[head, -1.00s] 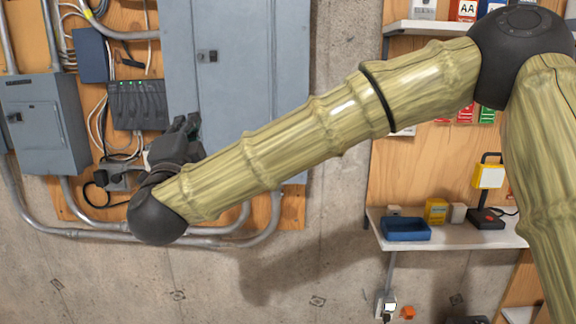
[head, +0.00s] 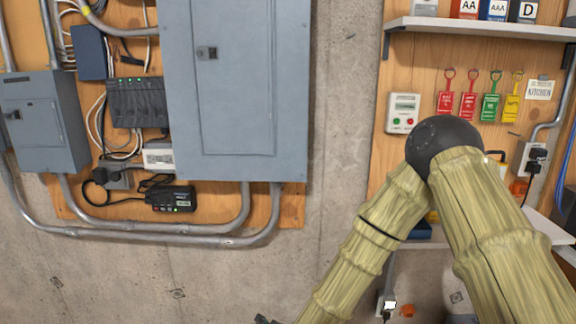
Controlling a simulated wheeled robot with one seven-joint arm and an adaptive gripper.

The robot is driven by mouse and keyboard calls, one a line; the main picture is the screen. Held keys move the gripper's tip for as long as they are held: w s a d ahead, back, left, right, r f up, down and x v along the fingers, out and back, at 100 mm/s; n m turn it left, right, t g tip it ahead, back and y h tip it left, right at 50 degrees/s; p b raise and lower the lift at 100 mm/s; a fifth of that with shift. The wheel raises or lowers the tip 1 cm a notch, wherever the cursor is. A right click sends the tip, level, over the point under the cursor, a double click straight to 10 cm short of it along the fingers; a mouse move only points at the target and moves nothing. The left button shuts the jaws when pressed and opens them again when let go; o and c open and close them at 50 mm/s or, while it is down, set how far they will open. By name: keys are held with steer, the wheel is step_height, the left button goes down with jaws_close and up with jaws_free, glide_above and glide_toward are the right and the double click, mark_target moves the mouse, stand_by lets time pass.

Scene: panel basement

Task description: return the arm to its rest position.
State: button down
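My arm shows at the right in the head view, with a bamboo-like skin. Its dark elbow joint (head: 444,146) is raised in front of the tool board. From the elbow my forearm (head: 360,250) slopes down and left to the bottom edge of the picture. Only a small dark piece of my gripper (head: 265,320) shows at the bottom edge, left of the forearm. The rest of it is out of view, so I cannot see its fingers or whether it holds anything.
A large grey electrical panel (head: 230,110) is shut on the wall. Left of it are a smaller grey box (head: 45,125) and cables. Below run conduits (head: 150,230). At right are a shelf (head: 480,28), hanging colored tags (head: 468,105) and a lower shelf (head: 550,230), partly hidden by my arm.

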steer(key=s+d+f+n+g+h, duration=0.2)
steer(key=s+d+f+g, duration=0.4)
steer(key=s+d+f, duration=1.2)
steer(key=s+d+f+n+g+h, duration=0.1)
steer(key=s+d+f+g, duration=0.1)
steer(key=s+d, duration=0.4)
steer(key=s+d+f+g+h, duration=0.1)
steer(key=s+d+f+g, duration=0.2)
steer(key=s, duration=0.8)
steer(key=d+f, duration=0.2)
steer(key=d, duration=0.1)
steer(key=shift+d+n+h, duration=0.2)
steer(key=shift+n+h, duration=0.1)
steer(key=shift+n, duration=0.1)
